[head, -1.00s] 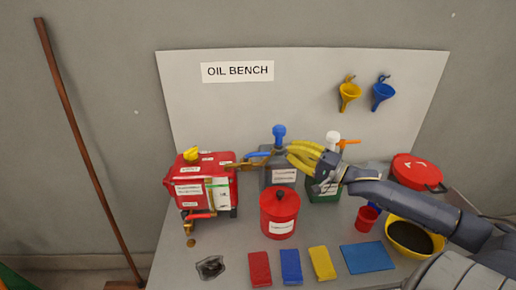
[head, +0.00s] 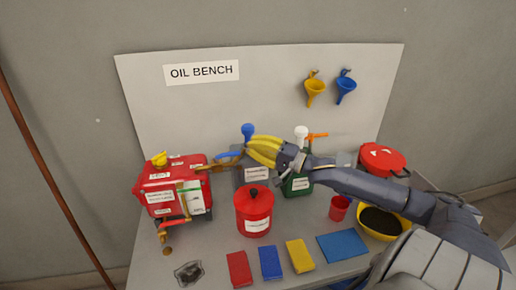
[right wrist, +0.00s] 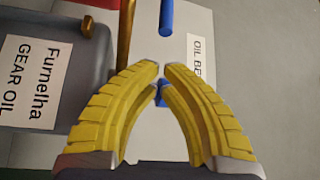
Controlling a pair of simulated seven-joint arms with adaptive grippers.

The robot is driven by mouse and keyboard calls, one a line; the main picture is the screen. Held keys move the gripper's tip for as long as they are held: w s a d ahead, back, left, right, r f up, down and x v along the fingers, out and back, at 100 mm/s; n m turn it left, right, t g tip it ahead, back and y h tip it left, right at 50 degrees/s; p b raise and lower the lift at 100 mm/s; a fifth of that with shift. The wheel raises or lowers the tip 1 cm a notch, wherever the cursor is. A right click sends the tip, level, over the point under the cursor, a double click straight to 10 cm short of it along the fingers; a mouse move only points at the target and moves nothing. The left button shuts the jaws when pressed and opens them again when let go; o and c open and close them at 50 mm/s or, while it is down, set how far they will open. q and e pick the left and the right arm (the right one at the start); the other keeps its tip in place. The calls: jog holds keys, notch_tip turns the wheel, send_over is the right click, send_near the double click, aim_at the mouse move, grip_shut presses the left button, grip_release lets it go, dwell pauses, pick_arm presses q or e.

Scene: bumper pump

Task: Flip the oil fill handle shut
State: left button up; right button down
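The red machine (head: 172,182) stands at the left of the bench, with a yellow knob (head: 159,159) on top. A brass-brown arm (head: 222,165) and a blue bar (head: 228,154) reach right from its top; the blue bar looks like the fill handle. In the right wrist view a blue bar (right wrist: 166,17) and a brass rod (right wrist: 125,40) lie beyond the fingertips. My right gripper (head: 247,148) has yellow fingers, its tips almost together and just right of the blue bar. It also shows in the wrist view (right wrist: 161,68), holding nothing visible. My left gripper is not in view.
The grey gear oil can (right wrist: 50,75) stands close beside the fingers. A blue-topped pump (head: 248,131) and a green can (head: 297,186) are near the gripper. A red lidded can (head: 254,212) stands in front. Colored blocks and a yellow bowl (head: 402,231) are nearer.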

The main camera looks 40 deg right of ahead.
aim_at(228, 156)
jog(key=shift+x, duration=3.3)
jog(key=shift+a+f, duration=0.1)
jog(key=shift+a, duration=0.05)
jog(key=shift+s+a+f, duration=0.15)
jog(key=shift+s+a, duration=0.2)
jog(key=shift+s, duration=0.5)
jog(key=shift+s+a+f, duration=0.1)
jog(key=shift+s+a, duration=0.3)
jog(key=shift+s, duration=0.45)
jog(key=shift+a, duration=0.1)
